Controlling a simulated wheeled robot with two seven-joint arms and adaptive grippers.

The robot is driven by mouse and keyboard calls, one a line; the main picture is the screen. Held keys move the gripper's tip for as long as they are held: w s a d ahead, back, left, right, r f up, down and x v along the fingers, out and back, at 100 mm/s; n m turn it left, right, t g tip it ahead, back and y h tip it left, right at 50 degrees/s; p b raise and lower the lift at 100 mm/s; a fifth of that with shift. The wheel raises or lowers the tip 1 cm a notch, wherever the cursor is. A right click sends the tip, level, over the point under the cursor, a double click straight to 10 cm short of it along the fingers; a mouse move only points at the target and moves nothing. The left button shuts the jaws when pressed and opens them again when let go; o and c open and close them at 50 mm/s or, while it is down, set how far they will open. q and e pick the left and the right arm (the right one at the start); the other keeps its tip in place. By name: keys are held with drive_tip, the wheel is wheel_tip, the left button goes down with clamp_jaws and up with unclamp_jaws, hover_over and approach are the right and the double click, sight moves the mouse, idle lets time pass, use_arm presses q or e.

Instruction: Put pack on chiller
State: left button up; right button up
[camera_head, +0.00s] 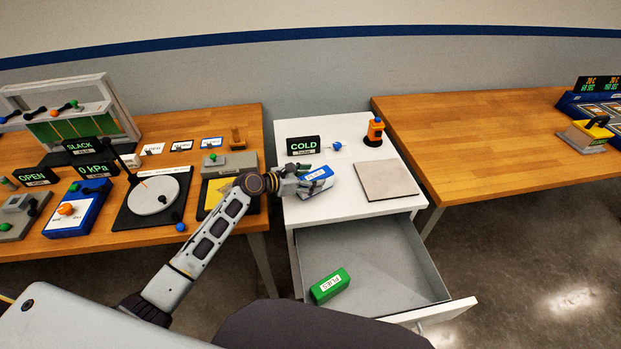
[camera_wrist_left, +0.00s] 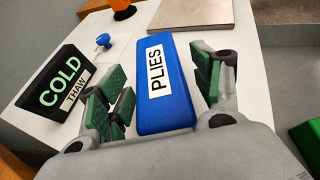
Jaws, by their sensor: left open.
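A blue pack labelled PLIES (camera_head: 317,174) lies on the white cabinet top (camera_head: 350,222), in front of a black sign reading COLD and THAW (camera_head: 303,145). The blue pack (camera_wrist_left: 166,85) fills the middle of the wrist view. My left gripper (camera_head: 308,181) is open, with its green-padded fingers on either side of the pack; in the wrist view (camera_wrist_left: 165,82) gaps show between pads and pack. A flat square grey-beige plate (camera_head: 387,181) lies to the right on the same top. A green pack labelled PLIES (camera_head: 330,286) lies in the open drawer (camera_head: 405,262). My right gripper is out of view.
An orange-and-black bottle-like object (camera_head: 374,132) and a small blue knob (camera_head: 337,145) stand at the back of the white top. Left, a wooden bench (camera_head: 232,122) holds several devices. The right wooden table (camera_head: 460,130) is mostly clear.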

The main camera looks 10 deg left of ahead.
use_arm(q)
drive_tip(key=shift+r, duration=0.15)
drive_tip(key=v, duration=1.2)
idle(0.4)
idle(0.7)
